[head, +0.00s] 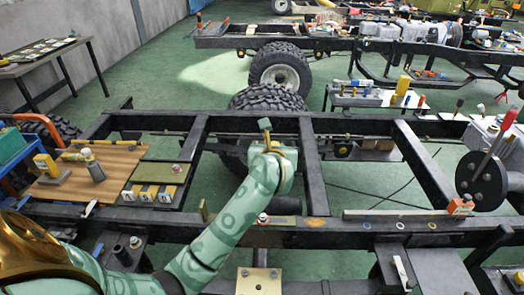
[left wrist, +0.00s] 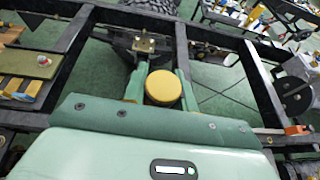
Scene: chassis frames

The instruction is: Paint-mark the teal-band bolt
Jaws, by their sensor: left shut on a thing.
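My left gripper (head: 271,150) is above the opening between the crossmembers of the near chassis frame. It is shut on a round yellow-ended thing (left wrist: 163,88), which shows between the two fingers in the left wrist view. I take it for the paint marker, but its shape is mostly hidden. My right gripper is not in view.
A wooden board (head: 110,165) with small parts is at the left. A black disc with a red lever (head: 482,178) stands at the right. An orange block (head: 460,207) is on the rail. The near rail (head: 330,238) and crossmembers surround open gaps. Another chassis stands behind.

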